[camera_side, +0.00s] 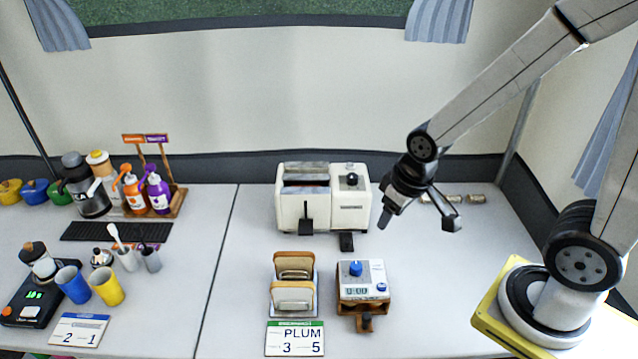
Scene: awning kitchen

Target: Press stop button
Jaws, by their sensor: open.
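A small wooden-framed timer box (375,271) stands at the front middle of the table. Its top carries a blue knob (355,268), a smaller blue button (381,287) and a lit display (356,291). A cream toaster (345,215) stands behind it, with a dark knob (351,179) on top and a black lever in front. No label reading "stop" is legible, so I cannot tell which control is the stop button. My gripper (419,222) is open and empty, right of the toaster and above and behind the timer box, touching neither.
Small items (476,199) lie behind my gripper. Bottles (158,193), cups (107,287) and a black scale (30,303) are at left. Table right of the timer is clear.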

